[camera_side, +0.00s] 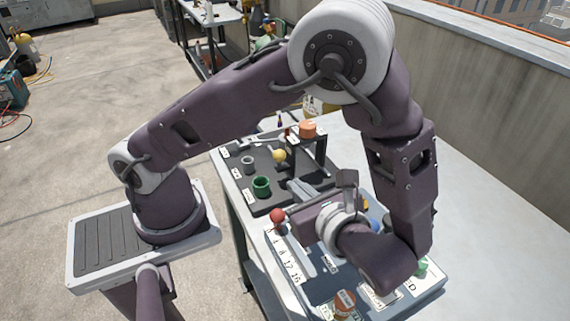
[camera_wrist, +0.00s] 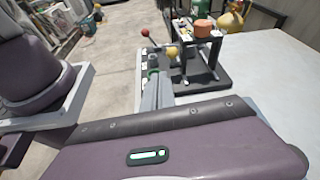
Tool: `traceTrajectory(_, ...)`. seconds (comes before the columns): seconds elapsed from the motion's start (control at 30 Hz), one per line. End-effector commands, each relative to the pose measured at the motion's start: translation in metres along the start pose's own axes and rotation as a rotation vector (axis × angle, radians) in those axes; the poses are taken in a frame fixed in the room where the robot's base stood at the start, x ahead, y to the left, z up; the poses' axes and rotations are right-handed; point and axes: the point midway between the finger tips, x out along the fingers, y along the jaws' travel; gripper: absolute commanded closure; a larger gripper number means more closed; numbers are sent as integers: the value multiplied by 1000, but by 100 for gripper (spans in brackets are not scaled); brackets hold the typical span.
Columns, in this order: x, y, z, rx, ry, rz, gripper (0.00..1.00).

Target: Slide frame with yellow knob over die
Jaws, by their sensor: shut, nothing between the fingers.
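The yellow knob (camera_side: 279,155) stands at the left side of a black frame (camera_side: 320,150) on a dark base board in the side view. In the wrist view the yellow knob (camera_wrist: 172,52) is just beyond and right of my fingertips, with the black frame (camera_wrist: 214,48) behind it. My gripper (camera_side: 293,186) points toward the board and is shut and empty, apart from the knob. Its grey fingers (camera_wrist: 153,80) show side by side in the wrist view. I cannot make out the die clearly.
An orange cylinder (camera_side: 307,130) sits on top of the frame. A green cup (camera_side: 261,186) and a grey ring (camera_side: 248,160) stand on the board's left part. A red ball (camera_side: 278,215) is near my gripper. The table's right side (camera_side: 480,200) is clear.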

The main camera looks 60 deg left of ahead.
Motion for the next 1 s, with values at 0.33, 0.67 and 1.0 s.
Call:
traceTrajectory(0.33, -1, -6, -28, 137, -169, -148, 100)
traceTrajectory(0.67, 10, -8, -26, 136, -168, -143, 100)
traceTrajectory(1.0, 80, -18, -14, 137, -168, -140, 100)
